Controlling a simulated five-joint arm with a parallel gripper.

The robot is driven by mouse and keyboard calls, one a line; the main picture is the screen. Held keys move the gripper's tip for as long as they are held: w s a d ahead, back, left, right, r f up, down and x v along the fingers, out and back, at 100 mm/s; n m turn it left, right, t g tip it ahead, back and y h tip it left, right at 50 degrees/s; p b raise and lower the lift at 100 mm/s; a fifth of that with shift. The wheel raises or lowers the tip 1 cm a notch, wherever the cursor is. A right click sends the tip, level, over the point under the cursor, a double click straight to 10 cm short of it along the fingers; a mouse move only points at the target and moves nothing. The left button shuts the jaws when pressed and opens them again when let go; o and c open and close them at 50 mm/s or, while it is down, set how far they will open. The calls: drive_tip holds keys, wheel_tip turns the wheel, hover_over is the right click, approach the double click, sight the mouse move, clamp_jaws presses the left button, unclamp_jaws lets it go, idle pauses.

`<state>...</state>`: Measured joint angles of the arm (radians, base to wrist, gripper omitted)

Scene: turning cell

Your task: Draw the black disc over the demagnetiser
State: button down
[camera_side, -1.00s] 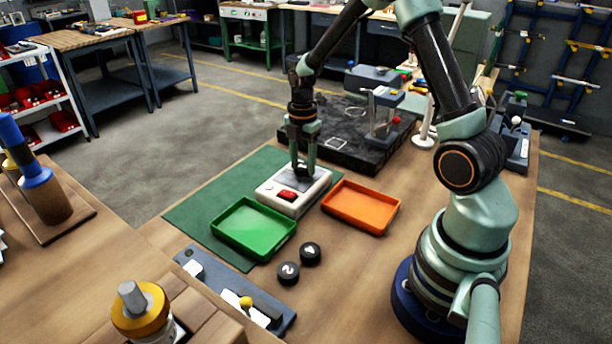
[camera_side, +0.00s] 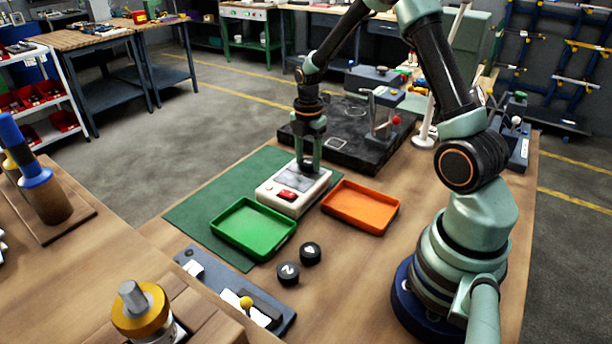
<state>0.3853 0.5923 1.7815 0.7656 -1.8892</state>
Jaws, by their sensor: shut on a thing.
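The demagnetiser (camera_side: 281,201) is a white box with a grey top plate and a red switch, lying at the edge of the green mat. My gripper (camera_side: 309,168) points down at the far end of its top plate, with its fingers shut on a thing. That thing is mostly hidden between the fingertips; I take it for the black disc, but its face cannot be made out. I cannot tell whether it touches the plate. Two other black discs with white numbers, a nearer one (camera_side: 288,273) and a farther one (camera_side: 310,252), lie on the wooden table.
A green tray (camera_side: 254,256) stands in front of the demagnetiser, and an orange tray (camera_side: 347,224) stands to its right. A dark slab (camera_side: 345,163) with a stand and red knob (camera_side: 395,120) lies behind. A grey-blue fixture plate (camera_side: 213,279) lies at the front left.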

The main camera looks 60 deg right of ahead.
sight(297, 177)
drive_tip(key=shift+s+a+f, duration=0.1)
drive_tip(key=shift+a, duration=0.05)
drive_tip(key=shift+a, duration=0.5)
drive_tip(key=shift+a, duration=0.1)
drive_tip(key=shift+a+r, duration=0.2)
drive_tip(key=shift+a, duration=0.85)
drive_tip(key=shift+a, duration=0.15)
drive_tip(key=shift+a, duration=0.45)
drive_tip(key=shift+r, duration=2.95)
